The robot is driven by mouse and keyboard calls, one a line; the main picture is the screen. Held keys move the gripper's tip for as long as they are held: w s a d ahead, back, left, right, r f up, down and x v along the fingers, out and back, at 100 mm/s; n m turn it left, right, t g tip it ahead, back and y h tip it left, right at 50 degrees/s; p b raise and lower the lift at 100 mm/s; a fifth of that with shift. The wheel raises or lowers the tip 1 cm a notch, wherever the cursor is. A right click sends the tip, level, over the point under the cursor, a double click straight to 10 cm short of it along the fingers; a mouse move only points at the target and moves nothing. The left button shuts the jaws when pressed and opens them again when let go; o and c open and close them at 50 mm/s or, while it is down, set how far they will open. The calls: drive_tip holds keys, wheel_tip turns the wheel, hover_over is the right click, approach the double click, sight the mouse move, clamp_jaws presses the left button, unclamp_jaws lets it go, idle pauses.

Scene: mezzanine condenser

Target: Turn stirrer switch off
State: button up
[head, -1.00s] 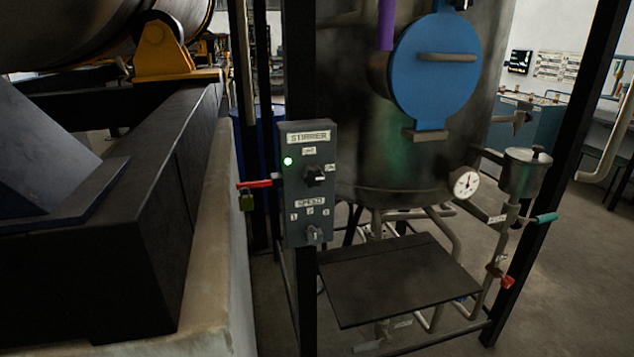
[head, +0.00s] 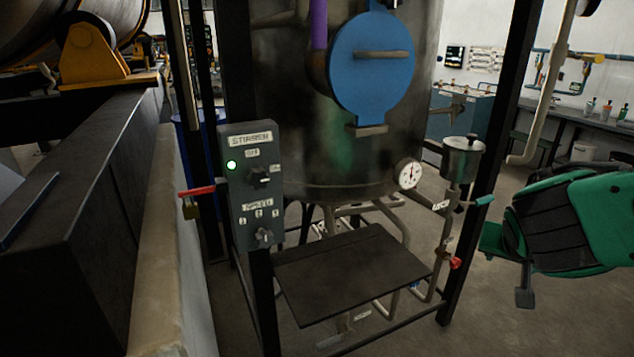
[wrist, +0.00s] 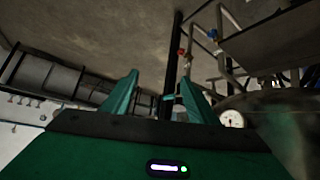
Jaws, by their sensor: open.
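The stirrer box (head: 252,190) is a grey panel on a black post, labelled STIRRER, left of centre in the head view. Its upper black knob (head: 259,177) is the stirrer switch, with one label above it and one to its right. The knob seems to point right, toward the right-hand label. A green lamp (head: 232,166) is lit beside it. A lower speed knob (head: 264,236) sits under a row of numbers. My green gripper (head: 495,242) is at the right edge of the head view, far from the box. In the wrist view its jaws (wrist: 160,97) are apart and empty.
A steel vessel with a blue round hatch (head: 372,65) stands behind the box. A dark plate (head: 350,272) juts out below it. A red handle with padlock (head: 196,191) projects left of the box. A black post (head: 490,160) stands between my gripper and the vessel.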

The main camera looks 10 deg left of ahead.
drive_tip(key=w+a+r+n+t+y, duration=0.1)
drive_tip(key=w+a+r+n+t, duration=0.2)
drive_tip(key=a, duration=0.7)
drive_tip(key=n+t+y, duration=0.5)
drive_tip(key=n+y, duration=0.1)
drive_tip(key=y, duration=0.7)
approach(260, 181)
drive_tip(key=x, duration=0.9)
drive_tip(key=shift+w, duration=0.1)
